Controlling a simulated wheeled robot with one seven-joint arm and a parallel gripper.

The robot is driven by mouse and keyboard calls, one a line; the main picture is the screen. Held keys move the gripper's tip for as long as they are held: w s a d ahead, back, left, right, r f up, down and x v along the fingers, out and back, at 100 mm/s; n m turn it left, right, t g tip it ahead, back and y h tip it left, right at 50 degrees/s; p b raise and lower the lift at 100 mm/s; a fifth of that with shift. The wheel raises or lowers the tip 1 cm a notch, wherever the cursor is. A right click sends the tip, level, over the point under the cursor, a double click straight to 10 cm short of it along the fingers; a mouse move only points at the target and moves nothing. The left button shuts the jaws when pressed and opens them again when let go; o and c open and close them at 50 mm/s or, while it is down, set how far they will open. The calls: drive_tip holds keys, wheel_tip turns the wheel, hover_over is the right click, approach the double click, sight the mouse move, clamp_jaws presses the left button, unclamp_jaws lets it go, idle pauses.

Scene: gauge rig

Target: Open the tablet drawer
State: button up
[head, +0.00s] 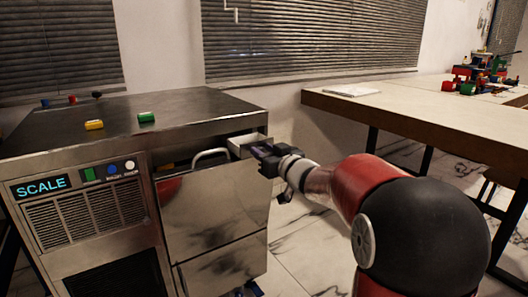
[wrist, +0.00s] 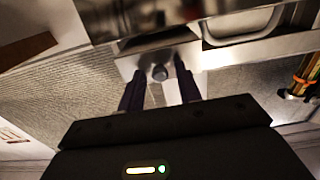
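The metal cabinet (head: 110,160) stands at the left in the head view, with a lit SCALE display. At its top right a drawer (head: 246,141) stands partly out from under the top; whether this is the tablet drawer I cannot tell. My gripper (head: 256,152) is at this drawer's front. In the wrist view my gripper (wrist: 158,85) has its two dark fingers apart, on either side of a small round knob (wrist: 159,73) on a metal strip. No clear contact with the knob shows. The drawer's inside is mostly hidden.
A pale bar handle (head: 210,155) above a shiny front panel (head: 212,205) is left of my gripper. A long table (head: 430,105) stands at the right, with marble floor between.

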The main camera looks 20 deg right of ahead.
drive_tip(key=shift+o, duration=0.2)
drive_tip(key=v, duration=0.8)
drive_tip(key=shift+w, duration=0.1)
drive_tip(key=s+d+m+g+h+p, duration=0.15)
drive_tip(key=s+m+g+h, duration=0.25)
drive_tip(key=s+h, duration=0.55)
drive_tip(key=s+a+f+g+y, duration=0.1)
drive_tip(key=s+a+f+g, duration=0.1)
drive_tip(key=s, duration=0.5)
drive_tip(key=s+a+f+g+y+p, duration=0.1)
drive_tip(key=s+a+f+g, duration=0.2)
drive_tip(key=s, duration=0.3)
drive_tip(key=s+a+f+g+y+p, duration=0.1)
drive_tip(key=s+a+f+g+y, duration=0.1)
drive_tip(key=s+f, duration=0.2)
drive_tip(key=s, duration=0.3)
drive_tip(key=shift+s+a+f+g, duration=0.25)
drive_tip(key=shift+s+a+g, duration=0.05)
drive_tip(key=shift+s, duration=0.05)
